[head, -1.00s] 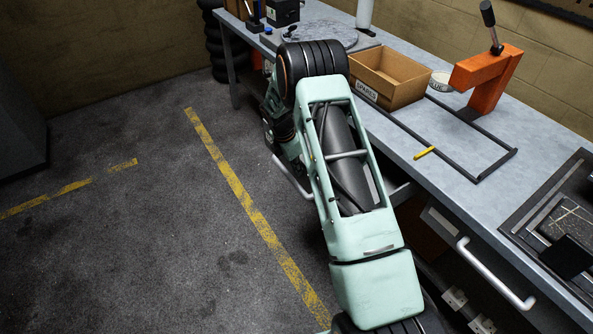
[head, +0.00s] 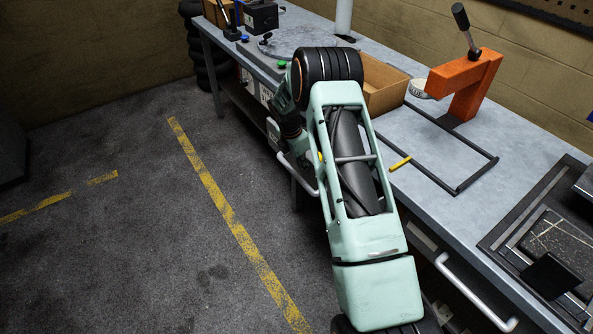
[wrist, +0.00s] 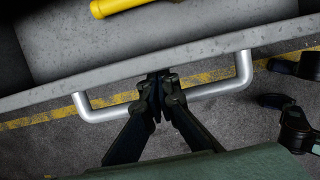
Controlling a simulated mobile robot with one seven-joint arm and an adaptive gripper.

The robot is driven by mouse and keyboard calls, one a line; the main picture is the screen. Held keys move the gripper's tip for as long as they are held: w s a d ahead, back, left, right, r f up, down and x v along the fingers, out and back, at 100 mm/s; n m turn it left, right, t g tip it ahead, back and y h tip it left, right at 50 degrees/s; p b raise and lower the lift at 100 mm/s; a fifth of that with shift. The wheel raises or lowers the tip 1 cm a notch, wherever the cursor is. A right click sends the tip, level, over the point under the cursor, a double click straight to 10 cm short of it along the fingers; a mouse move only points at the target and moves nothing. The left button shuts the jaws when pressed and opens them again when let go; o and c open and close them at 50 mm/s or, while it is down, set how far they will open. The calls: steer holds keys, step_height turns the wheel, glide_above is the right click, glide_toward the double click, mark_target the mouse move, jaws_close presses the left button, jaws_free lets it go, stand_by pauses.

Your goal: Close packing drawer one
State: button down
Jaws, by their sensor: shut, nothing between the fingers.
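An open drawer (wrist: 150,62) with a grey front fills the upper wrist view, and part of its inside shows. A yellow cylinder (wrist: 118,6) lies inside it. Its silver bar handle (wrist: 243,75) sticks out from the front. My gripper (wrist: 160,80) is shut and empty. Its fingers cross over the middle of the handle, with the tips at the drawer front; I cannot tell whether they touch. In the head view the handle (head: 300,177) shows left of my arm, which hides most of the drawer. My fingertips are not clear there.
The workbench holds a cardboard box (head: 385,85), an orange press (head: 466,88), a dark frame (head: 470,184) and a yellow stick (head: 400,163). Another drawer handle (head: 475,292) sticks out at lower right. The floor (head: 130,240) at left is clear.

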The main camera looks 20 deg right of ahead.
steer(key=w+d, duration=0.1)
steer(key=d, duration=0.2)
steer(key=w+d, duration=0.1)
steer(key=d, duration=0.2)
steer(key=w+d+b, duration=0.1)
steer(key=d, duration=0.2)
steer(key=shift+a+r, duration=0.1)
